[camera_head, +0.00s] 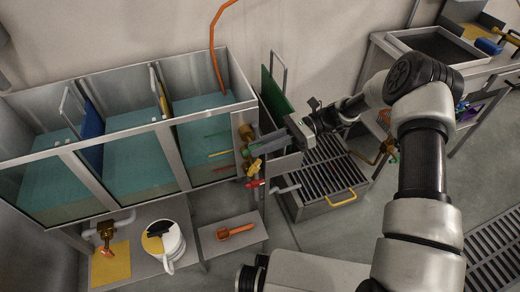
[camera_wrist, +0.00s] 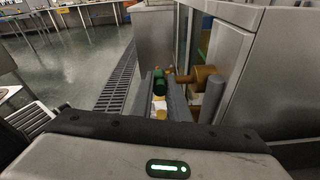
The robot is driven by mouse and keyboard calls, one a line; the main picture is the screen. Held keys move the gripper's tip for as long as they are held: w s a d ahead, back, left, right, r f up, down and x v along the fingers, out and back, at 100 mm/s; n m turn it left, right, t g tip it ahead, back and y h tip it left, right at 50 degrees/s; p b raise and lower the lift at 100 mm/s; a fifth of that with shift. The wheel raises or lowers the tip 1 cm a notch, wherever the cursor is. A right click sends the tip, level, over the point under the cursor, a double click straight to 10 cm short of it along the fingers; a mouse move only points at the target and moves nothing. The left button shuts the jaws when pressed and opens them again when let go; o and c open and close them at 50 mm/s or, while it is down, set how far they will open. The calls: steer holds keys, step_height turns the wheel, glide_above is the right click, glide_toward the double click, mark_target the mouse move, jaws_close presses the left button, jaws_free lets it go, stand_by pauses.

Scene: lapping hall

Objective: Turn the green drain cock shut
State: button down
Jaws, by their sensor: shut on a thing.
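The green drain cock's handle (camera_wrist: 160,82) shows between my fingers in the wrist view. A brass fitting (camera_wrist: 197,75) is beside it, to the right. My gripper (camera_wrist: 162,95) is shut on the green handle. In the head view my gripper (camera_head: 268,141) reaches left to the cocks on the right end of the tank (camera_head: 238,108). A yellow handle (camera_head: 254,168) and a red handle (camera_head: 255,184) sit just below, close to my fingers.
The tank holds bluish liquid in three bays. A slatted grate (camera_head: 325,168) stands right of the cocks. A white bucket (camera_head: 163,245) and an orange tool (camera_head: 236,231) are on low shelves below. A green board (camera_head: 275,95) stands behind my gripper.

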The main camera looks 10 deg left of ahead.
steer(key=shift+f+g+y+b, duration=0.25)
steer(key=shift+g+y+b, duration=0.35)
steer(key=shift+y+b, duration=0.35)
steer(key=c, duration=1.7)
jaws_free()
steer(key=shift+w, duration=0.1)
steer(key=v, duration=0.8)
steer(key=b+v, duration=0.1)
steer(key=v, duration=0.8)
steer(key=shift+w+d+f, duration=0.1)
steer(key=shift+f, duration=0.1)
